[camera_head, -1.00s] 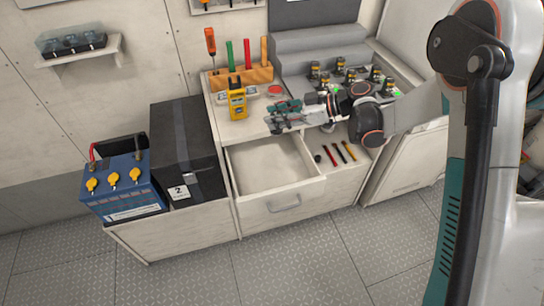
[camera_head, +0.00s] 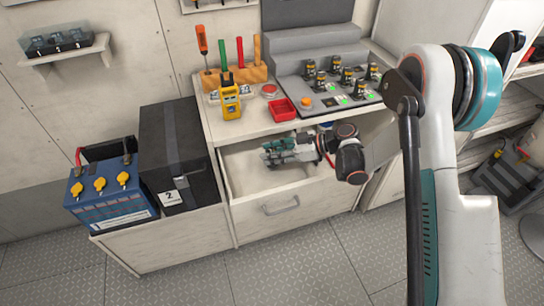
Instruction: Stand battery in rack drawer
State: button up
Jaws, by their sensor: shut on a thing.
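My gripper (camera_head: 272,156), with teal fingers, is low over the open drawer (camera_head: 243,186) in the head view. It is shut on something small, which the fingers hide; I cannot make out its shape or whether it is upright. The drawer is pale and pulled out, with a bar handle on its front; the part of its floor that shows is bare. Several small dark cylindrical batteries with yellow bands (camera_head: 346,76) stand upright in the grey stepped rack (camera_head: 300,62) on the cabinet top. A large blue battery (camera_head: 112,192) with yellow caps stands at the left.
A black case marked 2 (camera_head: 178,150) stands between the blue battery and the drawer. A red tray (camera_head: 283,109), a yellow meter (camera_head: 230,103) and a wooden tool block (camera_head: 243,77) occupy the cabinet top. My arm covers the drawer's right side. The floor in front is clear.

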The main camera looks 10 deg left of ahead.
jog(key=shift+f, duration=0.25)
jog(key=shift+s+d+f, duration=0.1)
jog(key=shift+s+f, duration=0.05)
jog(key=shift+f, duration=0.25)
jog(key=shift+s+f, duration=0.1)
jog(key=shift+f, duration=0.05)
jog(key=o, duration=1.2)
jog(key=shift+f, duration=0.1)
jog(key=shift+r, duration=0.3)
jog(key=p+v, duration=0.4)
jog(key=v, duration=0.8)
jog(key=shift+w+r, duration=0.25)
jog(key=shift+r, duration=0.05)
